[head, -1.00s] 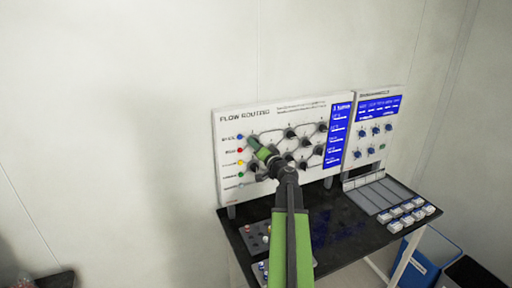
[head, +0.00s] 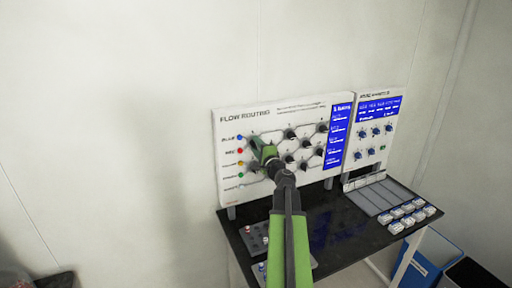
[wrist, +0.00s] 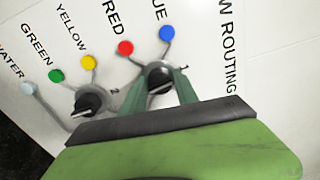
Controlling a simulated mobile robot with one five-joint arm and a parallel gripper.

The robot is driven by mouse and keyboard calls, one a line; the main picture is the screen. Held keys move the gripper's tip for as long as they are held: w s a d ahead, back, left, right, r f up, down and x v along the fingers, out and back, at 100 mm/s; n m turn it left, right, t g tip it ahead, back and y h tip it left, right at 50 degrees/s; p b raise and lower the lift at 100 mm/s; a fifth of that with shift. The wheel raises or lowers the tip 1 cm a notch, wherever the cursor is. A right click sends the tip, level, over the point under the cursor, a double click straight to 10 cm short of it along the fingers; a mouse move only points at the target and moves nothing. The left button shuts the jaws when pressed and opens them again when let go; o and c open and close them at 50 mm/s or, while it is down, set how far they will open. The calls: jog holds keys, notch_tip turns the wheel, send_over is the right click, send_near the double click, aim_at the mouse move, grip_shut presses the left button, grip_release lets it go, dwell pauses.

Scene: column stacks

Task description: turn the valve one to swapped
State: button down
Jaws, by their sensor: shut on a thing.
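The white flow routing panel (head: 290,118) stands upright at the back of the black table. Valve one is a round dark knob (wrist: 156,75) on a grey base, marked 1, beside the red (wrist: 125,48) and blue (wrist: 167,33) dots. My gripper (wrist: 160,88) has its two green fingers on either side of this knob and is shut on it. In the head view my gripper (head: 258,147) is at the panel's left side and hides the knob. The knob's pointer direction is mostly hidden by the fingers.
Valve two (wrist: 89,103) sits close by, below the yellow dot (wrist: 88,62). Several other black knobs (head: 290,133) are right of my gripper. A second panel (head: 377,128) stands further right, with white blocks (head: 408,212) on the table before it.

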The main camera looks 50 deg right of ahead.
jog(key=shift+s+f+m, duration=0.1)
jog(key=shift+m, duration=0.8)
jog(key=c, duration=1)
grip_release()
jog(key=shift+d, duration=0.1)
